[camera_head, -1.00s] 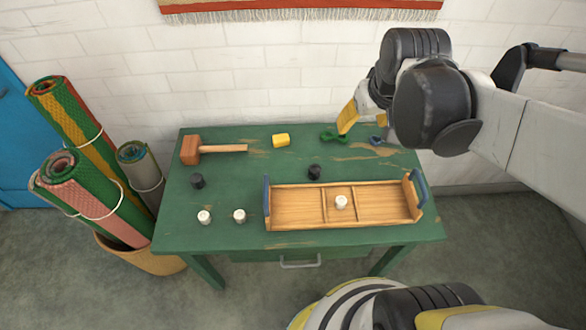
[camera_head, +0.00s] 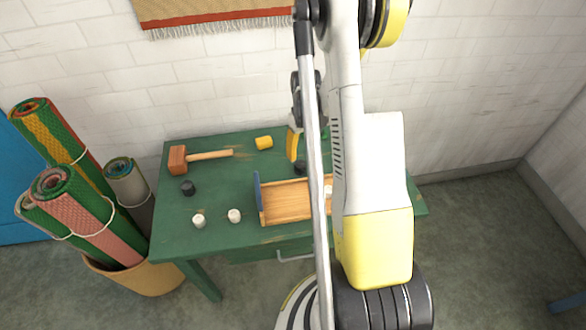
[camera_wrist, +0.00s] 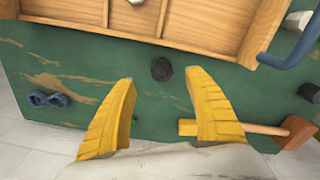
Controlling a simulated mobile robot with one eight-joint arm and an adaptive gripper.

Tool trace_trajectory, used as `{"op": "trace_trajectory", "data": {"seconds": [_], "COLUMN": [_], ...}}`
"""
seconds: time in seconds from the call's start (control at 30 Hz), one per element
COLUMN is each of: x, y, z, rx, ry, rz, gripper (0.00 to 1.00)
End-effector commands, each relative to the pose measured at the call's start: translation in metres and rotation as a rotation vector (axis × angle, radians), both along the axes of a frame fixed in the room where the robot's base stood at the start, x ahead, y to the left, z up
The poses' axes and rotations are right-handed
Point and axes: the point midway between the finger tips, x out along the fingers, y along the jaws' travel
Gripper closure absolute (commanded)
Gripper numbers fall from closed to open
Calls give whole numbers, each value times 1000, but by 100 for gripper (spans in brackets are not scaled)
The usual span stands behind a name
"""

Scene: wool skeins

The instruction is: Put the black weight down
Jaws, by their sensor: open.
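One black weight (camera_head: 299,168) stands on the green table (camera_head: 215,235) just behind the wooden tray (camera_head: 280,203); my arm partly covers it in the head view. In the wrist view this black weight (camera_wrist: 161,69) stands upright, just beyond and between the fingertips. Another black weight (camera_head: 188,188) stands at the table's left; it also shows at the wrist view's right edge (camera_wrist: 309,92).
Two white weights (camera_head: 198,221) (camera_head: 234,215) stand front left. A white weight (camera_wrist: 135,1) shows in the tray. A blue piece (camera_wrist: 48,100) lies on the table. Rolled rugs (camera_head: 65,215) stand left.

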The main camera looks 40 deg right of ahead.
Motion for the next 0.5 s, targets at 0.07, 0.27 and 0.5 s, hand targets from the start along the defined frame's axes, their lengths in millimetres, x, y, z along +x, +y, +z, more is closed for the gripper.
{"op": "trace_trajectory", "data": {"seconds": [0.07,0.27,0.5], "x": [1,2,11], "y": [0,1,1], "z": [-18,-41,-71], "rx": [0,-1,-1], "ry": [0,-1,-1], "rz": [0,1,2], "gripper": [38,38,38]}}
